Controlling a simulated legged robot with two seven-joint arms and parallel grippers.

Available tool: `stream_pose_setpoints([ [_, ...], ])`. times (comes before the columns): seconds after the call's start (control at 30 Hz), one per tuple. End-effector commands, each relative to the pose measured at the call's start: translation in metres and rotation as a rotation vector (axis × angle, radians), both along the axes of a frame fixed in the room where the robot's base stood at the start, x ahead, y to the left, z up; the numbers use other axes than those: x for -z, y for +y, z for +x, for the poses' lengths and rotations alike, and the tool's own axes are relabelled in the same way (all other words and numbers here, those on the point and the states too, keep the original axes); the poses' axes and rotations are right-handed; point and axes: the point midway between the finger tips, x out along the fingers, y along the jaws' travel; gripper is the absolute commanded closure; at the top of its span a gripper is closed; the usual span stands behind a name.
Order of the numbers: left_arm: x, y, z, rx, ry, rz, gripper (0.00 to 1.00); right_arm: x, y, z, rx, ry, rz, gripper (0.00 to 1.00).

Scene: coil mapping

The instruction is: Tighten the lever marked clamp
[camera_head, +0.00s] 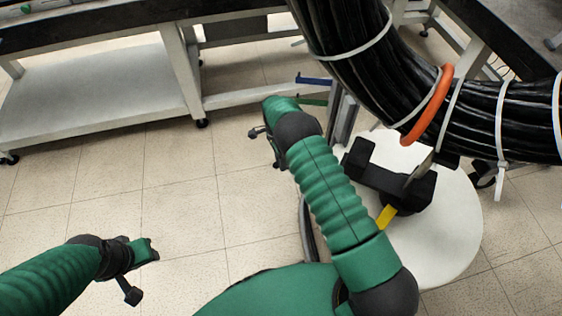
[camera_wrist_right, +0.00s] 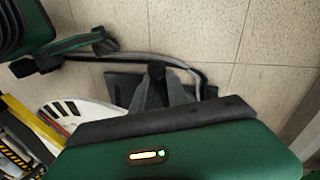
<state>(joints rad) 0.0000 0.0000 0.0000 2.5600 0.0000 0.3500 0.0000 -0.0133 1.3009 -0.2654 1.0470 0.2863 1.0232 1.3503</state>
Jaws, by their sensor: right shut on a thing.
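My right gripper (camera_head: 262,134) is at the end of the green arm that reaches up the middle of the head view, left of a metal post. In the right wrist view its fingers (camera_wrist_right: 162,85) close together on a small dark piece (camera_wrist_right: 156,70). I cannot tell whether that piece is a lever. A blue bar (camera_head: 314,80) and a green bar (camera_head: 313,101) stick out left from the post, just right of the gripper. No clamp marking is readable. My left gripper (camera_head: 137,272) is low at the left, over bare floor, its jaws unclear.
A thick black cable coil (camera_head: 355,60) with white ties and an orange ring (camera_head: 428,105) hangs at upper right. Below it are a round white table (camera_head: 455,235) and a black stand (camera_head: 385,185) with a yellow part (camera_head: 386,216). A workbench (camera_head: 95,95) stands behind. Floor at left is clear.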

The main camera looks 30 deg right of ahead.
Motion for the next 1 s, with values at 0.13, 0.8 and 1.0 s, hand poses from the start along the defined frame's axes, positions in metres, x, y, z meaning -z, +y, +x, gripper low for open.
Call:
stream_pose_setpoints([
  [0.13,0.001,0.000,0.000,0.000,0.000,0.000,0.64,0.002,0.007,0.001,-0.002,-0.002,0.012,1.00],
  [0.8,-0.010,0.000,0.000,0.000,0.000,0.000,0.64,-0.026,0.002,0.006,-0.001,-0.007,0.004,0.64],
  [1.0,-0.028,0.000,0.000,0.000,0.000,0.000,0.64,-0.084,0.002,0.018,-0.002,-0.008,0.005,0.64],
])
